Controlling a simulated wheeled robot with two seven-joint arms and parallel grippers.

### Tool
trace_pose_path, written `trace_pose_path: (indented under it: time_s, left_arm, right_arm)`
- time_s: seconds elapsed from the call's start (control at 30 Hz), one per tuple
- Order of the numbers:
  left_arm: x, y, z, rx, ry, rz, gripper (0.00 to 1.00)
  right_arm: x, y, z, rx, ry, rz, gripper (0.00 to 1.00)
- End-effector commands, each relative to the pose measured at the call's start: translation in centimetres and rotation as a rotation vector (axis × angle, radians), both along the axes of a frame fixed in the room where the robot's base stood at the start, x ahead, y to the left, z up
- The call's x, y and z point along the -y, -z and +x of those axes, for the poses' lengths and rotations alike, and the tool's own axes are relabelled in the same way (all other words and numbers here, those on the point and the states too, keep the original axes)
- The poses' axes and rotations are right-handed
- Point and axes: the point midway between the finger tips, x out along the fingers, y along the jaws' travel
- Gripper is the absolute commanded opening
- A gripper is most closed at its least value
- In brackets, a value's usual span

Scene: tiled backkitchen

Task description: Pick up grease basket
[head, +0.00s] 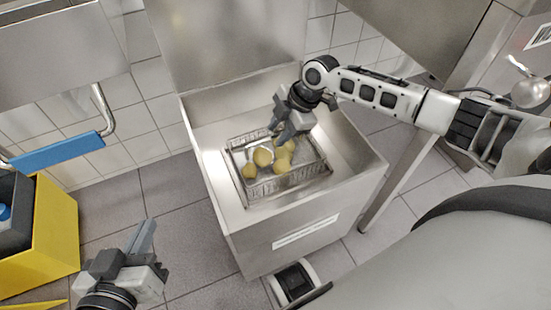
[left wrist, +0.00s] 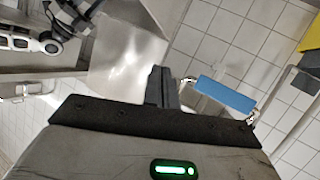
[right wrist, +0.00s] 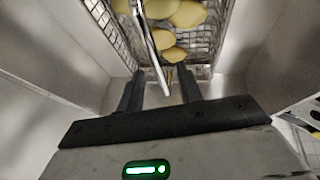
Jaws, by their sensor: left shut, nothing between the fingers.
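The grease basket (head: 262,190) is a wire mesh basket with several yellow potato-like pieces (head: 283,160) in it. It sits inside an open steel fryer tank (head: 275,240) in the head view. My right gripper (head: 273,127) is over the basket's far side, pointing down. In the right wrist view its two fingers (right wrist: 160,92) are spread, with a thin metal handle bar (right wrist: 152,45) of the basket showing between them. The fingers look apart from the bar; exact depth is unclear. My left gripper (head: 146,232) is shut and empty, low at the left, away from the basket.
The tank's steel walls surround the basket closely. A yellow bin (head: 55,240) stands at the lower left.

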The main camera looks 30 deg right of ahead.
Motion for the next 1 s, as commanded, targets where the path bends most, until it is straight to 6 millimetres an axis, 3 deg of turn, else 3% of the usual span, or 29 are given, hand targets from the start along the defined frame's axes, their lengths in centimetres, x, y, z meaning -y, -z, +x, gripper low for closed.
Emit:
trace_pose_path:
  time_s: [0.2, 0.33, 0.6, 0.73, 1.0]
  left_arm:
    - [0.2, 0.5, 0.0, 0.027, 0.001, -0.024, 0.00]
    - [0.5, -0.4, -0.1, 0.047, 0.003, -0.075, 0.00]
    - [0.7, -1.1, -0.1, 0.053, 0.006, -0.100, 0.00]
    - [0.7, -1.3, 0.1, 0.058, 0.005, -0.100, 0.00]
    - [0.7, -1.3, 0.3, 0.062, 0.004, -0.098, 0.00]
  right_arm:
    - [-1.0, 2.5, 0.5, 0.000, 0.000, 0.002, 0.36]
    - [-1.8, 4.2, 1.0, 0.001, 0.000, 0.001, 0.36]
    - [-2.0, 4.5, 1.1, 0.001, -0.001, 0.000, 0.36]
    - [-2.0, 4.5, 1.1, 0.001, 0.000, 0.000, 0.03]
    - [-2.0, 4.4, 1.2, 0.004, 0.001, 0.001, 0.00]
